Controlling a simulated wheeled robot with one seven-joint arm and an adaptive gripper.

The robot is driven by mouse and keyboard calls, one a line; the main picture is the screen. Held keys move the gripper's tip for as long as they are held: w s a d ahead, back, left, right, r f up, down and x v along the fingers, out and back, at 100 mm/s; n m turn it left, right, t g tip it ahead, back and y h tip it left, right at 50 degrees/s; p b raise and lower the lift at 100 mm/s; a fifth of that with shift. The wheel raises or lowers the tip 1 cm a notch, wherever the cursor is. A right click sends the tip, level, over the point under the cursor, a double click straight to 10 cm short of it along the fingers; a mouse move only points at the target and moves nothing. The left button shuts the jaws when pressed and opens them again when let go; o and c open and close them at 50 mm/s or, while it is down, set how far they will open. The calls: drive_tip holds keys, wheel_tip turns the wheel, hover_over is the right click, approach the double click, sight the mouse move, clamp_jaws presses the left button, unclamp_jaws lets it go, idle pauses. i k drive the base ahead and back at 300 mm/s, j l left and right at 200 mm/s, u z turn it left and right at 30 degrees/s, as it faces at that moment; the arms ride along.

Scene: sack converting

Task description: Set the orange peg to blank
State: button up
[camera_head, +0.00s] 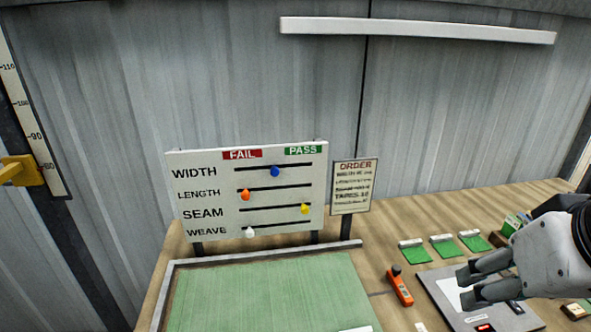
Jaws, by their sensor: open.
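A white board (217,176) stands at the back of the table, with a red FAIL label (242,154) and a green PASS label (303,150) on top. Its rows read WIDTH, LENGTH, SEAM and WEAVE, each with a dark horizontal slot. The orange peg (245,194) sits near the left end of the LENGTH slot, below FAIL. No label reading blank is visible. My gripper (464,289) is at the lower right, open, fingers pointing left over a grey panel, well away from the board. Nothing shows between its fingers.
The blue peg (275,171) is mid-slot, the yellow peg (304,208) at right, the white peg (249,232) at left. An ORDER sign (353,187) stands right of the board. A framed green mat (270,290) lies in front. An orange tool (400,286) lies near my gripper.

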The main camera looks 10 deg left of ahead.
sight(246, 196)
drive_tip(key=u, duration=0.5)
drive_tip(key=j+u, duration=0.15)
drive_tip(key=u, duration=0.3)
drive_tip(key=j+u, duration=0.1)
drive_tip(key=u, duration=0.4)
drive_tip(key=i+j, duration=0.1)
drive_tip(key=j, duration=0.15)
drive_tip(key=i+j+u, duration=0.15)
drive_tip(key=k+j, duration=0.05)
drive_tip(key=j, duration=0.05)
